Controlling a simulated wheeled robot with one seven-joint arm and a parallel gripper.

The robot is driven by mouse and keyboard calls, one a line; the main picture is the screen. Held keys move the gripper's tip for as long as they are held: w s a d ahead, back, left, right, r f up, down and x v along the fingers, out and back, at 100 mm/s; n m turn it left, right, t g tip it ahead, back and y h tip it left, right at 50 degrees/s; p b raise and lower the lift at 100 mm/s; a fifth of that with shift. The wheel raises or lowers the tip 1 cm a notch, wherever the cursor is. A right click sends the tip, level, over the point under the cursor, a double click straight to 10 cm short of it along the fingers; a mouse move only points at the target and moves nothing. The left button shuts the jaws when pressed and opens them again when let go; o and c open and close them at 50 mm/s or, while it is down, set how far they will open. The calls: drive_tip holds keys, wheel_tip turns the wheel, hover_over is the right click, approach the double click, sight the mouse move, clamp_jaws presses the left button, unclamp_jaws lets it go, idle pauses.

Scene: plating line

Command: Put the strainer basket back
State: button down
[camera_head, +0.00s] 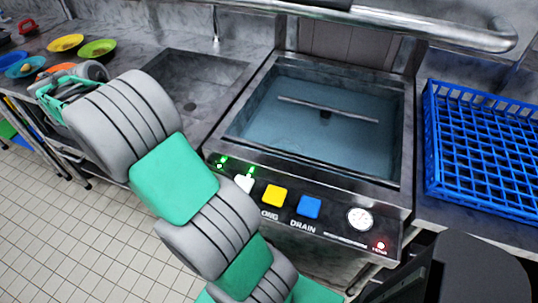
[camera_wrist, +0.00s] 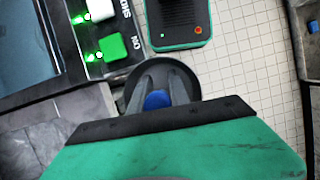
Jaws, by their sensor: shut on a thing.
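In the wrist view a dark round strainer basket (camera_wrist: 163,68) with a blue knob hangs below my gripper (camera_wrist: 157,99). The two grey fingers are shut on the knob. Tiled floor shows beyond the basket, and the machine's front panel with green lights is close at upper left. In the head view neither my gripper nor the basket can be made out; my arm covers that area. The water-filled tank (camera_head: 260,127) stands in the middle, with a thin bar (camera_head: 345,114) across it and a small dark spot under the bar.
A blue rack (camera_head: 435,140) stands right. A sink (camera_head: 215,85) lies left, with colored plates (camera_head: 98,47) beyond. A metal rail (camera_head: 400,30) runs behind the tank.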

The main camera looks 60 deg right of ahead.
drive_tip(key=s+d+n, duration=0.1)
drive_tip(key=d, duration=0.5)
drive_tip(key=s+d+f+n+b, duration=0.1)
drive_tip(key=d, duration=0.5)
drive_tip(key=s+d+f+n+h+b, duration=0.1)
drive_tip(key=d, duration=0.5)
drive_tip(key=shift+d+f, duration=0.15)
drive_tip(key=shift+f, duration=0.1)
drive_tip(key=s+d+f+n+h+b, duration=0.1)
drive_tip(key=s+d+f+n, duration=0.1)
drive_tip(key=s+d, duration=0.75)
drive_tip(key=s+d+f+n+h+b, duration=0.1)
drive_tip(key=s+d+f+n, duration=0.15)
drive_tip(key=s+d, duration=0.65)
drive_tip(key=shift+t, duration=0.5)
drive_tip(key=f, duration=0.3)
drive_tip(key=f+b, duration=0.1)
drive_tip(key=f, duration=0.6)
drive_tip(key=shift+w+d+f+b, duration=0.2)
drive_tip(key=shift+d+b, duration=0.2)
drive_tip(key=shift+f, duration=0.1)
drive_tip(key=c, duration=1.2)
unclamp_jaws()
drive_tip(key=shift+c, duration=0.2)
drive_tip(key=p+v, duration=0.1)
drive_tip(key=v, duration=1.1)
drive_tip(key=shift+p, duration=0.4)
